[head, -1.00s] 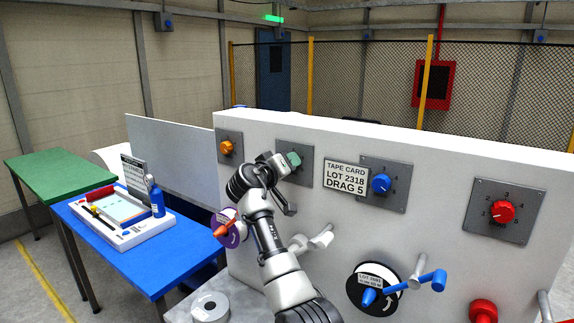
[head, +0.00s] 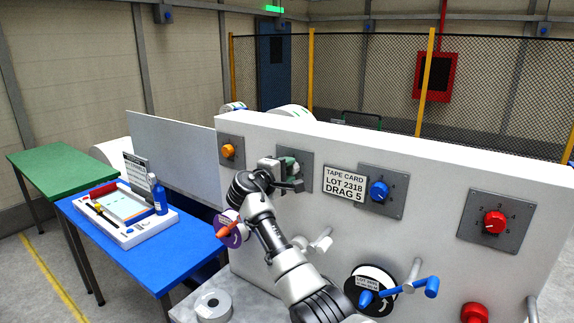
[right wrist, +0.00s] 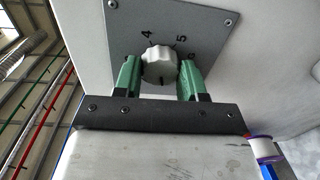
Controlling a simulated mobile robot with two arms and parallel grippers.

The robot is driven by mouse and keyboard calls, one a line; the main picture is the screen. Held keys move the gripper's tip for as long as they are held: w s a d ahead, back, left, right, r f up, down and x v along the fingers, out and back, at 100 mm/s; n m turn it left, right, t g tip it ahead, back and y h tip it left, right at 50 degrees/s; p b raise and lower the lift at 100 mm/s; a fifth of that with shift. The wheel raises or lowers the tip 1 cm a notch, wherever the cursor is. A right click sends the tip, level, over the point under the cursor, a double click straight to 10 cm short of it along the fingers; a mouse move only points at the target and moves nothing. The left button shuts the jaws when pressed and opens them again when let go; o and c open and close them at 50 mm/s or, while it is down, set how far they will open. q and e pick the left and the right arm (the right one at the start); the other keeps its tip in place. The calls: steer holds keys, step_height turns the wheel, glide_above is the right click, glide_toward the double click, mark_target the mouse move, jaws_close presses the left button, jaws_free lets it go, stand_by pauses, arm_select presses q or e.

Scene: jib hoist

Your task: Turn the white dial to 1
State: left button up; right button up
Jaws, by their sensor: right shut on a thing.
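The white dial (right wrist: 158,64) is on a grey plate (right wrist: 205,28) on the upright white panel. In the right wrist view, the green fingers of my right gripper (right wrist: 160,70) are on either side of it and shut on it. A dark mark on the dial's face points down toward the gripper's palm. The printed 4 and 5 show above the dial; other numbers are hidden or unclear. In the head view my right gripper (head: 289,164) is at the second plate from the left and covers the dial. My left gripper is not in view.
An orange dial (head: 228,151) is to the left. A tape card (head: 345,183), a blue dial (head: 379,191) and a red dial (head: 494,222) are to the right. Below, a black-and-white reel with a blue handle (head: 431,287) and a purple disc (head: 232,236) stick out from the panel.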

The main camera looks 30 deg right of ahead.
steer(key=shift+n+p, duration=0.85)
steer(key=shift+n, duration=0.55)
steer(key=o, duration=0.9)
steer(key=shift+w, duration=0.1)
